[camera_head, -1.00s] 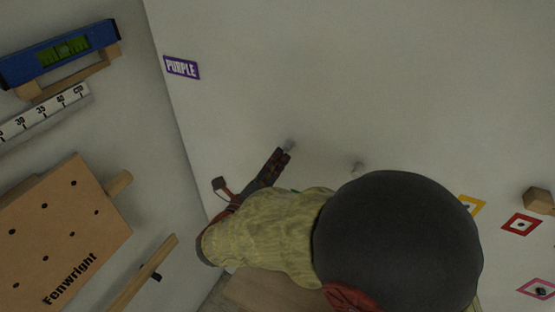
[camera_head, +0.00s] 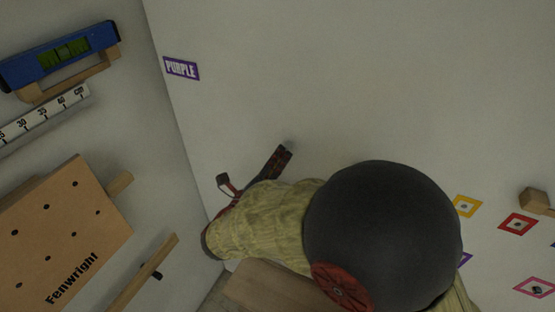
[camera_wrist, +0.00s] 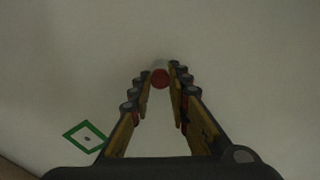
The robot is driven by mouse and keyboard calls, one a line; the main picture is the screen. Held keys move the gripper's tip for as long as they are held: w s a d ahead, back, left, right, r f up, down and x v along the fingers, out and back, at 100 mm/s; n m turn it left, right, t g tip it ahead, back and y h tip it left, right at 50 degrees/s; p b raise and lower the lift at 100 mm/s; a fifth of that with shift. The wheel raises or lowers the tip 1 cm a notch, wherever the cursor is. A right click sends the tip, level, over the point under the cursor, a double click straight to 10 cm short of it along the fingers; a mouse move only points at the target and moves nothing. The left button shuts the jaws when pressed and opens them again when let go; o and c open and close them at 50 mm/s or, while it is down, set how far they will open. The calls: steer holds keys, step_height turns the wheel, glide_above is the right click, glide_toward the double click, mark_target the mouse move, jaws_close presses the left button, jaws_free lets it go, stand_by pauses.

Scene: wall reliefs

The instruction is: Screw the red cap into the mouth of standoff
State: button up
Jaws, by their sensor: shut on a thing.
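My gripper (camera_wrist: 165,68) is shut on the red cap (camera_wrist: 160,80), which shows as a small red disc between the fingertips in the wrist view. A pale, short round piece (camera_wrist: 159,64), apparently a standoff, shows just beyond the cap; I cannot tell whether they touch. In the head view, my gripper (camera_head: 282,153) is up at the white wall, its fingertips beside a small grey standoff (camera_head: 289,145). The cap cannot be made out there. My arm covers much of the wall right of the gripper.
A green diamond marker (camera_wrist: 87,137) is on the wall at lower left in the wrist view. A purple label (camera_head: 181,68), coloured diamond markers (camera_head: 517,224) and a wooden block (camera_head: 536,201) are on the wall. The left wall holds a blue level (camera_head: 60,55) and a Fenwright board (camera_head: 62,235).

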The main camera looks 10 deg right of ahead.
steer(key=shift+w+d, duration=0.15)
steer(key=shift+w, duration=0.1)
stand_by(0.7)
steer(key=o, duration=0.9)
steer(key=v, duration=1.2)
